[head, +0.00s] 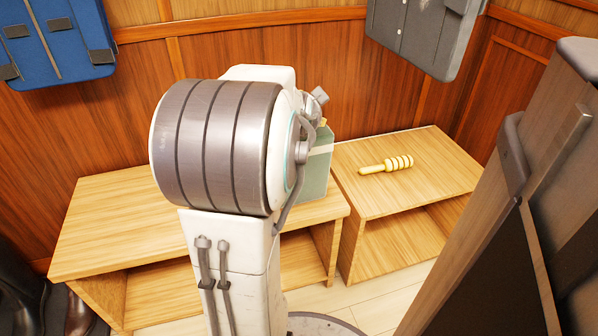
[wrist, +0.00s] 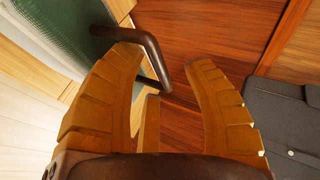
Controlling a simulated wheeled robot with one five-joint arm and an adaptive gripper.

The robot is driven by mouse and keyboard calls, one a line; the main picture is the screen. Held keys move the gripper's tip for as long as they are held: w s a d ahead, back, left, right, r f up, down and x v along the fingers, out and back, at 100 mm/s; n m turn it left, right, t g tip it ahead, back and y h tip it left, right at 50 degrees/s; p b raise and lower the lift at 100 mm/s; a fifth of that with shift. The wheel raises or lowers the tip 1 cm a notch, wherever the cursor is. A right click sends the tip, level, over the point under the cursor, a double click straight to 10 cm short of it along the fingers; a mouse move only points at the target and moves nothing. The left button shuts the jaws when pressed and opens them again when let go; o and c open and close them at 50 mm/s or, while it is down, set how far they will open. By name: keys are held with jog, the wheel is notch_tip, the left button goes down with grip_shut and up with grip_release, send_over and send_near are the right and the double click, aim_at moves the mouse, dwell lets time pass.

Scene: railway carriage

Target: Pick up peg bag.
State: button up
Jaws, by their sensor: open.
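The likely peg bag is a green box-like thing with a pale band (head: 316,168), in the head view, partly hidden behind my arm at the inner end of the left bench. In the wrist view its green side (wrist: 75,35) fills the upper left, and a dark brown bar-like handle (wrist: 148,50) sticks out from it. In the head view my arm hides most of the gripper.
A yellow ridged wooden stick (head: 386,164) lies on the right bench (head: 430,180). A blue bag (head: 58,40) and a grey bag (head: 420,35) hang on the wood wall. A dark-edged panel (head: 500,210) stands close at right.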

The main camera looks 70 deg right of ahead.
jog(key=shift+d+f, duration=0.1)
jog(key=shift+d, duration=0.05)
jog(key=shift+c, duration=0.2)
grip_shut()
dwell(0.3)
